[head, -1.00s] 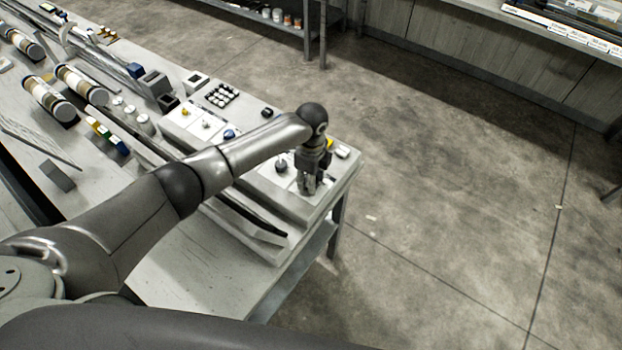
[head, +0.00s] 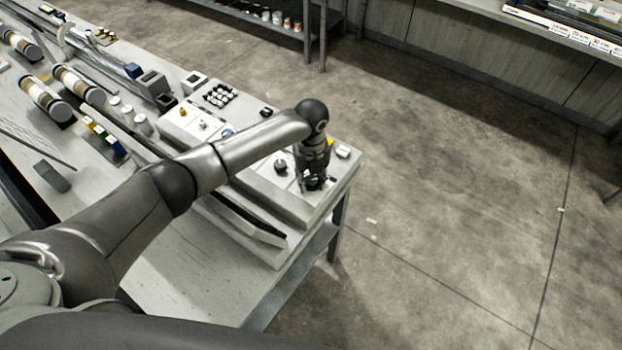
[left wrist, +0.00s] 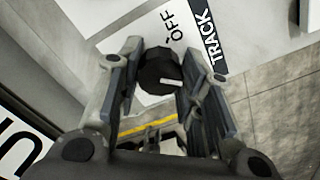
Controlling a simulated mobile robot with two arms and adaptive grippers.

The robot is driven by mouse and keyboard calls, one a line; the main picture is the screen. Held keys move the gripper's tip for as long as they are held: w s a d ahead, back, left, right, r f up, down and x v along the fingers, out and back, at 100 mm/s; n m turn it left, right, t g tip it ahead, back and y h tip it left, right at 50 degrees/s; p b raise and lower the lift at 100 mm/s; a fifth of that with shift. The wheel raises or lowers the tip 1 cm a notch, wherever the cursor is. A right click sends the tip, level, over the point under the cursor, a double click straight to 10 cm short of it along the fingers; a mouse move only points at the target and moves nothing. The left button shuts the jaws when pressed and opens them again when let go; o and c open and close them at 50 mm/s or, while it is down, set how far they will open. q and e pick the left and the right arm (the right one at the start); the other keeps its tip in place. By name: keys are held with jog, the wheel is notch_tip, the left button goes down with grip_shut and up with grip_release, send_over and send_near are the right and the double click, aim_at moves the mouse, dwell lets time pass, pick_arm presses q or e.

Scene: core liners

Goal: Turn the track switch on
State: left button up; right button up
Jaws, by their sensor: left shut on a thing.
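The track switch is a black round knob (left wrist: 158,68) with a white pointer mark, on a pale plate lettered OFF and TRACK (left wrist: 211,38) in the left wrist view. Its pointer mark lies off to the side of the OFF lettering. Any ON lettering is not readable here. My left gripper (left wrist: 157,82) has its two fingers on either side of the knob and is shut on it. In the head view my left gripper (head: 314,183) points down at the right end of the control panel (head: 262,187). My right gripper is not in view.
Another dark knob (head: 281,167) stands just left of my gripper, and a white-topped button (head: 343,152) is to its right.

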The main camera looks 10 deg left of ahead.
aim_at(311, 180)
pick_arm(q)
jog(key=shift+w+r+m, duration=0.1)
jog(key=shift+r+m, duration=0.05)
jog(key=shift+m, duration=0.45)
jog(key=o, duration=1)
jog(key=shift+o, duration=0.2)
notch_tip(311, 180, up, 12)
dwell(0.3)
